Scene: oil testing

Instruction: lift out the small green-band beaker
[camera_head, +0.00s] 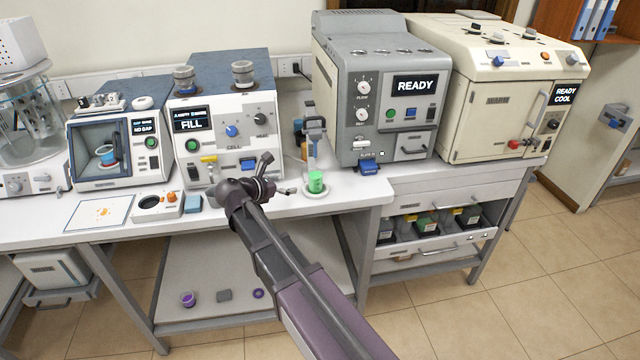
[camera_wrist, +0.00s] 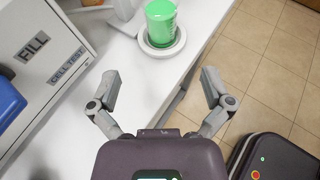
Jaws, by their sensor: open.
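The green-band beaker (camera_head: 315,182) stands upright on a round pale holder (camera_head: 316,192) near the front edge of the bench. In the wrist view the beaker (camera_wrist: 161,22) shows at the top, in the white ring of the holder (camera_wrist: 163,51). Its top is cut off there. My gripper (camera_head: 277,174) is open and empty, to the left of the beaker in the head view. In the wrist view the fingers of my gripper (camera_wrist: 161,75) are spread, with the beaker beyond their tips and apart from them.
A clear stand with a blue-grey top (camera_head: 315,130) rises behind the beaker. The FILL machine (camera_head: 230,130) is to the left, the grey READY machine (camera_head: 385,95) to the right. A blue-band beaker (camera_head: 106,154) sits inside the left cabinet. The bench front edge is close.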

